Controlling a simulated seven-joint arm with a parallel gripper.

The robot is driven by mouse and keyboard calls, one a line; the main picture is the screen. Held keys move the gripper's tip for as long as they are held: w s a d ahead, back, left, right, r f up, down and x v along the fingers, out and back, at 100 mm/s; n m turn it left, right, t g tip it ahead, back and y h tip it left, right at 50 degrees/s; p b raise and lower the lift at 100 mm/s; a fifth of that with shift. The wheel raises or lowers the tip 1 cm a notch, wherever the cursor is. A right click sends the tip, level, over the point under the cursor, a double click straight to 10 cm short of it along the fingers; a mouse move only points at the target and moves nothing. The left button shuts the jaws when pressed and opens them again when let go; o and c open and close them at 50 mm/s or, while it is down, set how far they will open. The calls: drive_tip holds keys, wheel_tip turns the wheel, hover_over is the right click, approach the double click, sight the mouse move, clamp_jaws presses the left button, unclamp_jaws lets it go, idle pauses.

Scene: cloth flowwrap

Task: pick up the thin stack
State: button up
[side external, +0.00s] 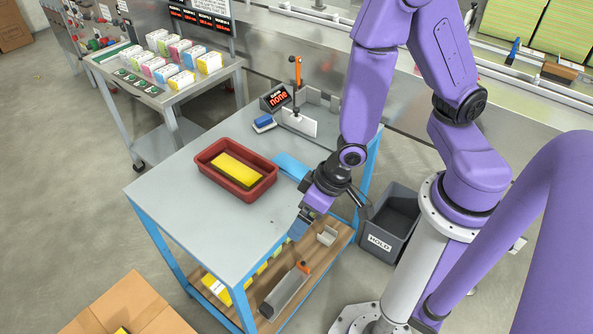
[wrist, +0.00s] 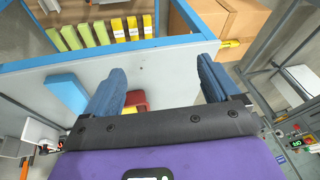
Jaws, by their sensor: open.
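A yellow stack (side external: 237,171) lies inside a red tray (side external: 208,181) on the grey table. In the wrist view the tray shows partly, with a bit of yellow (wrist: 138,109), mostly hidden behind my gripper. A flat light blue piece (side external: 289,165) lies on the table right of the tray; it also shows at the left in the wrist view (wrist: 66,92). I cannot tell for certain which is the thin stack. My gripper (side external: 302,228) is open and empty near the table's right front edge, apart from both. In the wrist view its blue fingers (wrist: 160,84) are wide apart.
A grey HOLD bin (side external: 385,240) stands right of the table. The table's front is clear.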

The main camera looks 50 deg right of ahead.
drive_tip(key=w+d+f+m+t+h, duration=0.2)
drive_tip(key=w+d+f+m+t, duration=0.25)
drive_tip(key=d+f, duration=0.25)
drive_tip(key=t+h, duration=0.2)
drive_tip(key=t, duration=0.3)
approach(304, 172)
drive_tip(key=shift+w+a+f, duration=0.15)
drive_tip(key=shift+w+a, duration=0.1)
drive_tip(key=shift+w, duration=0.2)
drive_tip(key=shift+w+a+f, duration=0.15)
drive_tip(key=shift+w+a, duration=0.05)
drive_tip(key=shift+w, duration=0.25)
drive_tip(key=shift+d+n+t, duration=0.35)
drive_tip(key=shift+d+f+n, duration=0.3)
drive_tip(key=shift+f+n, duration=0.15)
drive_tip(key=shift+n, duration=0.15)
drive_tip(key=shift+x, duration=3.45)
drive_tip(key=shift+a, duration=0.15)
